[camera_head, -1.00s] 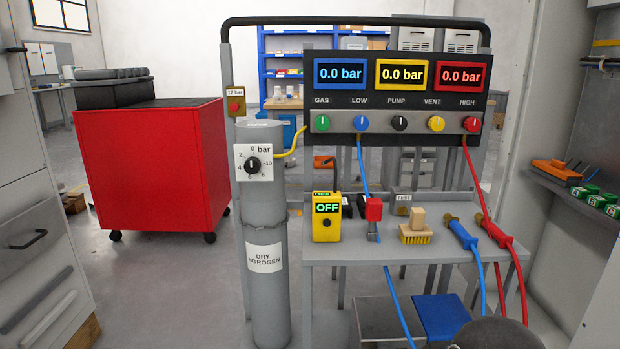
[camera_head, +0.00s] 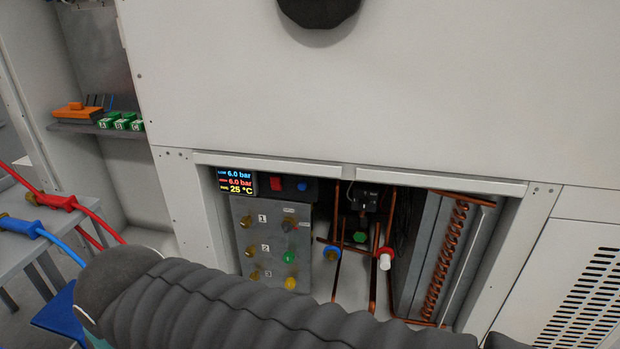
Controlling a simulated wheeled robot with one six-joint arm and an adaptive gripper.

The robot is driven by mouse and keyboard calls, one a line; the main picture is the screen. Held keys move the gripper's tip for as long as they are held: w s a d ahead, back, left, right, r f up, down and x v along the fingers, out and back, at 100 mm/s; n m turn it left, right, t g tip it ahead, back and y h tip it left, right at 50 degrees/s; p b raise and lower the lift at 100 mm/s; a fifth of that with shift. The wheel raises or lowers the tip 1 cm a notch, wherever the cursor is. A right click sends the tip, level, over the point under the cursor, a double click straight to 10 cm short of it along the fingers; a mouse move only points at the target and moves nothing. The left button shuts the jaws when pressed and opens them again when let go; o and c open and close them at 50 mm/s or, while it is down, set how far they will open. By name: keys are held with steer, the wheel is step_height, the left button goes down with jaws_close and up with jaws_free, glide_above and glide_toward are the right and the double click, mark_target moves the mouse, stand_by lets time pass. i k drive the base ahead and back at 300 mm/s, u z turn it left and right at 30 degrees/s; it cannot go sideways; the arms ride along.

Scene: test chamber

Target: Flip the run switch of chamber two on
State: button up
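A white cabinet (camera_head: 420,95) fills the view, with an open recess low in its front. No label naming chamber two is readable. My dark ribbed arm crosses the bottom of the picture, and my gripper is not in view.
A grey panel (camera_head: 266,215) numbered 1 to 3 carries brass fittings. Copper pipes, a white-capped red valve (camera_head: 385,256), a blue valve (camera_head: 327,253) and a copper coil (camera_head: 445,260) fill the recess. Red and blue hoses lie at left. A shelf (camera_head: 95,130) holds green blocks.

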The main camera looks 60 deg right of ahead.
mark_target(275, 180)
steer(key=z, duration=1.95)
steer(key=k, duration=0.25)
steer(key=z, duration=1.05)
steer(key=k, duration=1.1)
steer(key=i, duration=0.85)
steer(key=u, duration=0.55)
